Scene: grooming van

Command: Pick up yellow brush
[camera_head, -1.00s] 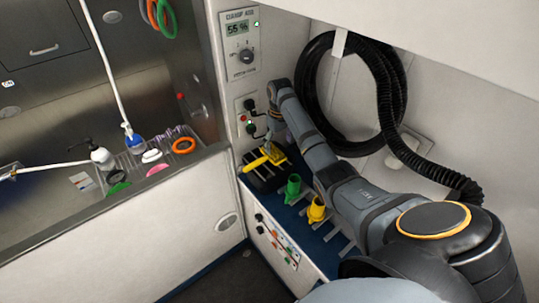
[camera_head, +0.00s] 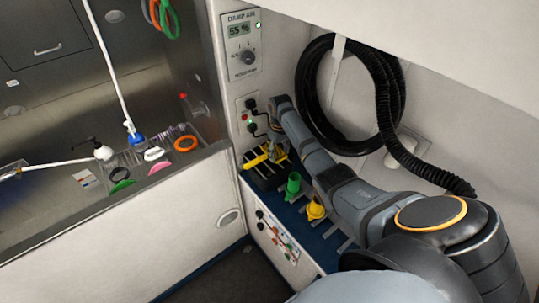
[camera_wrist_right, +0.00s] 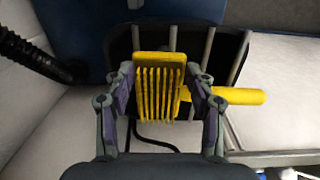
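The yellow brush (camera_head: 256,161) lies on a dark slotted holder at the far end of the blue shelf. In the right wrist view its toothed head (camera_wrist_right: 160,88) faces the camera, and its handle (camera_wrist_right: 243,96) points right. My right gripper (camera_head: 277,153) is at the brush and partly covers it in the head view. In the wrist view the right gripper's fingers (camera_wrist_right: 160,82) stand on either side of the brush head, with narrow gaps beside it. My left gripper is not in view.
A green nozzle (camera_head: 293,185) and a yellow nozzle (camera_head: 316,209) stand on the blue shelf nearer me. The wall with a control panel (camera_head: 242,45) is close behind. A black hose (camera_head: 303,95) hangs at right. A steel tub (camera_head: 60,215) is at left.

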